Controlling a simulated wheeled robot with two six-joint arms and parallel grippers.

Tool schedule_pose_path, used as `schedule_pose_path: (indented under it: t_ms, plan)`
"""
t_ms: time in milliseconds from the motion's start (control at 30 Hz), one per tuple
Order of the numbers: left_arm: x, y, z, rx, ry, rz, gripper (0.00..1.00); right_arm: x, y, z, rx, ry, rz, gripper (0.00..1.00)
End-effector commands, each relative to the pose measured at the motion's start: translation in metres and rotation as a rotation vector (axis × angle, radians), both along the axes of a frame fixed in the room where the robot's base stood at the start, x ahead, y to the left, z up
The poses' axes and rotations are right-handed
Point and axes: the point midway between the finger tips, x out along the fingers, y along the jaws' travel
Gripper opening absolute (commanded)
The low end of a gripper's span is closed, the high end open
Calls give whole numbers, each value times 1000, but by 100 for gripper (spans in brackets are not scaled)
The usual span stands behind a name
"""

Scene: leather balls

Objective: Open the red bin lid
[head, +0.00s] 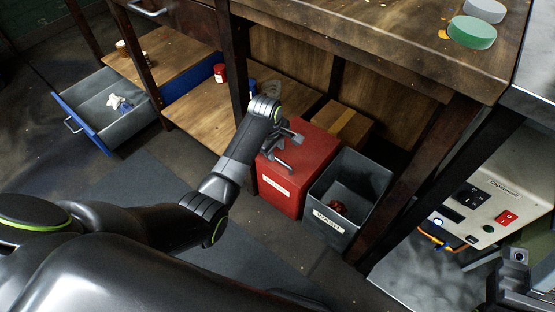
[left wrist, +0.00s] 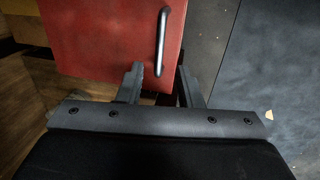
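The red bin (head: 310,146) stands on the floor at the front of the workbench, its lid down and a pale label on its front.
An open grey bin (head: 368,170) with a dark red thing inside stands close at the red bin's right. A table leg (head: 415,180) is beyond it. A wooden box (head: 347,124) is behind. A pulled-out drawer (head: 90,105) is at left.

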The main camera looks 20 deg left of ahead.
Motion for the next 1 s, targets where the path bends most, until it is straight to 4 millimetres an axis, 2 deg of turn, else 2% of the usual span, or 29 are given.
schedule_pose_path:
  t_ms: [33, 233, 400, 700, 933, 1000]
  plan:
    - [2, -1, -15, 0, 1, 0, 33, 0, -1, -10, 14, -6, 6, 36]
    - [7, -3, -40, 0, 0, -1, 33, -3, -5, -20, 48, -32, 29, 36]
    - [9, -3, -47, 0, -2, -1, 33, -4, -6, -23, 61, -43, 39, 36]
    - [9, -4, -48, -1, -2, -1, 33, -5, -6, -22, 63, -45, 40, 36]
    - [9, -4, -48, 0, -1, 0, 2, -4, -6, -22, 63, -45, 40, 36]
    - [9, -4, -48, 0, -1, 0, 0, -4, -6, -22, 64, -44, 40, 36]
